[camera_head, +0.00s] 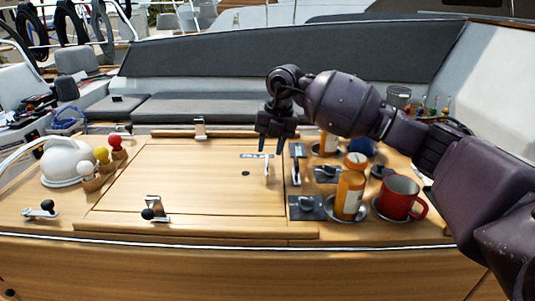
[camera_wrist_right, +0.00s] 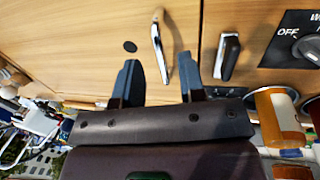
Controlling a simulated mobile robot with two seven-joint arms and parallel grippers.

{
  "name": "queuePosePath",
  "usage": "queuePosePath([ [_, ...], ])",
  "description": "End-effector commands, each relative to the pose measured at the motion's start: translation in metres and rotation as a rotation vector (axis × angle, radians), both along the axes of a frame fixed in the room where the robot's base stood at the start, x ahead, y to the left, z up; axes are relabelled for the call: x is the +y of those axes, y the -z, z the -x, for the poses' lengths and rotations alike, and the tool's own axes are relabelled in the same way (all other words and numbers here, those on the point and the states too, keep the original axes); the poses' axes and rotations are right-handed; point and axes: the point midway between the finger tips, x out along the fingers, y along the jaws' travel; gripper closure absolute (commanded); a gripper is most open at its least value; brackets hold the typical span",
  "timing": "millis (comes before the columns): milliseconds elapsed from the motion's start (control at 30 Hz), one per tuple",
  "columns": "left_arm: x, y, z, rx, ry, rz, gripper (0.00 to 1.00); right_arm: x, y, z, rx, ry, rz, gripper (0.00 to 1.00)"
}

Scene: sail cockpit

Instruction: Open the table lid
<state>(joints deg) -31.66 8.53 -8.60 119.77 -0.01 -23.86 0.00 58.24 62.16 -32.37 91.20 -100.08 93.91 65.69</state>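The table lid (camera_head: 170,180) is a flat wooden panel in the middle of the wooden table, lying level with the top around it. A slim metal handle (camera_head: 267,168) stands near its right edge; it also shows in the right wrist view (camera_wrist_right: 158,48). My right gripper (camera_head: 270,150) hangs just beyond and above the handle, fingers pointing down. In the right wrist view my right gripper (camera_wrist_right: 158,72) is open and empty, with the handle ahead of the gap between its fingertips. I cannot tell whether they touch. My left gripper is not in view.
Orange bottles (camera_head: 350,186), a red mug (camera_head: 399,197) and dark switch panels (camera_head: 307,207) stand right of the lid. A white kettle (camera_head: 65,162) and several small knob-topped figures (camera_head: 101,158) stand at the left. Metal latches (camera_head: 154,208) sit at the lid's edges.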

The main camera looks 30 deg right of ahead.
Motion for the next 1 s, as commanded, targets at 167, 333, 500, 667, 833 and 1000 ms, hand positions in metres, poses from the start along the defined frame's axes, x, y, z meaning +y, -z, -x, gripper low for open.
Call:
queuePosePath([
  [167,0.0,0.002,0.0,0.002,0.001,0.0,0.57,0.003,0.018,-0.002,0.0,0.0,0.0,0.63],
  [333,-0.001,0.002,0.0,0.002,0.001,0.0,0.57,0.004,0.023,-0.002,0.0,0.0,0.0,0.63],
  [500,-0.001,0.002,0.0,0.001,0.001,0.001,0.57,0.004,0.023,-0.003,-0.001,0.0,0.0,0.63],
  [667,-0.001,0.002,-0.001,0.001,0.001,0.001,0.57,0.004,0.023,-0.003,-0.001,0.0,0.0,0.77],
  [833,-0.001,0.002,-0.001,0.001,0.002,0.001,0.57,0.004,0.023,-0.003,-0.002,-0.001,0.0,1.0],
  [1000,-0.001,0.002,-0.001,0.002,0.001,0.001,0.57,0.004,0.023,-0.003,-0.002,-0.001,0.0,1.0],
])
